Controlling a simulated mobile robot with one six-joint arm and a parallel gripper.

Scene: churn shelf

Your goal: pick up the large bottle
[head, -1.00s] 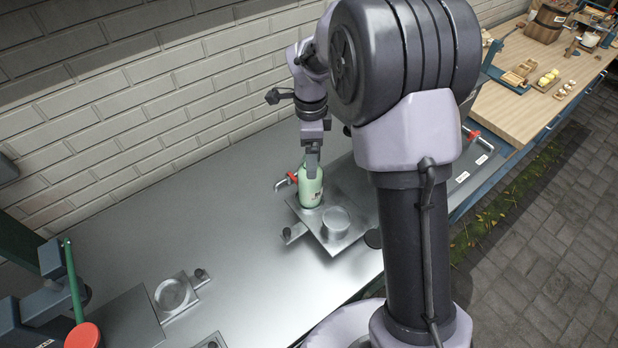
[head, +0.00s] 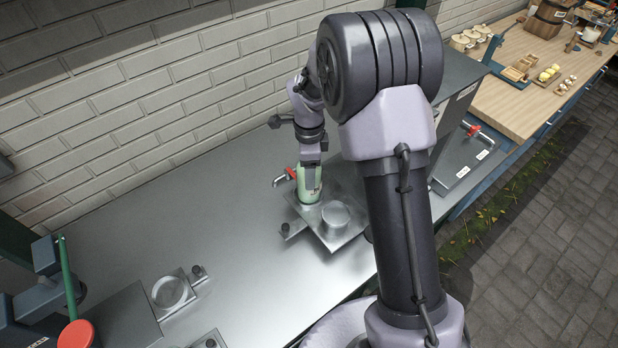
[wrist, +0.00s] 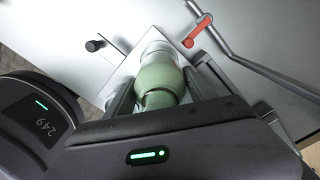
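The large bottle, a pale green bottle (head: 307,191) with a dark label, stands upright on a square metal plate (head: 335,240) on the steel counter. My gripper (head: 312,172) points down over its top, and a finger hides part of it in the head view. In the wrist view the bottle (wrist: 160,77) lies between the two fingers of my gripper (wrist: 166,78). The fingers are apart on either side of it, with a small gap seen at the right finger. Contact on the left side is hard to tell.
A red-handled tap (head: 288,174) stands close to the bottle's left; its red lever (wrist: 197,31) and metal pipe show near the right finger. A round metal ring (head: 336,213) sits just right of the bottle. A brick wall (head: 150,90) is behind. The counter's left middle is clear.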

